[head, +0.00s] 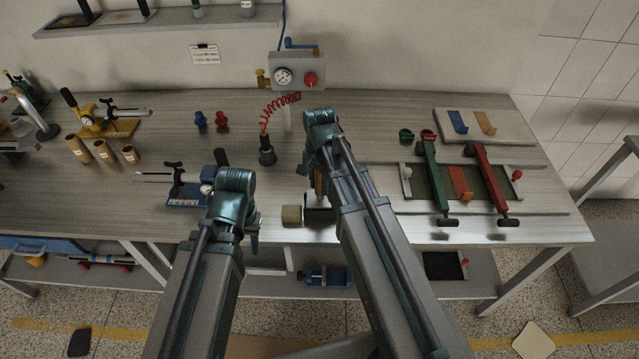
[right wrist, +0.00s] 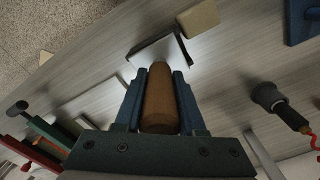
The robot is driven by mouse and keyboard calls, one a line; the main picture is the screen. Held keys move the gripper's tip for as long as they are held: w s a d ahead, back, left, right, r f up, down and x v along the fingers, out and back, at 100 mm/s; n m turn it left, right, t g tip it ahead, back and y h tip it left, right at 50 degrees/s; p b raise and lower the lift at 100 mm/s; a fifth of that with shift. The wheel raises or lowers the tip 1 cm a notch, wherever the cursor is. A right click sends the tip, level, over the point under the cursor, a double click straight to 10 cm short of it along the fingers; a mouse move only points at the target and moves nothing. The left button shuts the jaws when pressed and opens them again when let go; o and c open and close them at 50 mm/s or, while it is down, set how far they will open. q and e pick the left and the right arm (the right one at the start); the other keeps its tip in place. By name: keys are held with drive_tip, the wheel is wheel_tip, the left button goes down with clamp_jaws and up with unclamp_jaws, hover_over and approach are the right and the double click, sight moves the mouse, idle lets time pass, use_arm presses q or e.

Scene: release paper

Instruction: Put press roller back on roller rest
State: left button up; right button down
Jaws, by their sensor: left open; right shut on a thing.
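My right gripper (head: 318,188) is shut on the brown wooden handle (right wrist: 160,98) of the press roller, which stands between its two blue fingers in the right wrist view. The handle also shows as a small brown piece (head: 319,183) under my right wrist in the head view. A dark-edged, pale-faced thing (right wrist: 158,50) lies just past the handle, and shows as a dark block (head: 320,214) near the table's front edge. I cannot tell whether it is the roller rest, or whether the roller touches it. My left gripper (head: 252,236) is open near the front edge, its fingers partly hidden.
A blue-based clamp tool (head: 185,192) stands left of my left wrist. A black nozzle with a red coiled hose (head: 267,152) stands behind. Green and red bars (head: 490,182) lie across a board at right.

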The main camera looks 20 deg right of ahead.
drive_tip(key=shift+f+b, duration=0.35)
drive_tip(key=shift+f, duration=0.15)
drive_tip(key=shift+c, duration=2.1)
unclamp_jaws()
drive_tip(key=shift+r, duration=0.1)
drive_tip(key=shift+r, duration=0.1)
wheel_tip(320, 180, up, 14)
drive_tip(key=p, duration=1.4)
drive_tip(key=shift+f, duration=0.2)
drive_tip(key=s+a+f+n+h+b, duration=0.1)
drive_tip(key=s+a+f+n+b, duration=0.9)
drive_tip(key=s+f+n+b, duration=0.2)
drive_tip(key=shift+s+n, duration=0.9)
drive_tip(key=shift+s, duration=0.15)
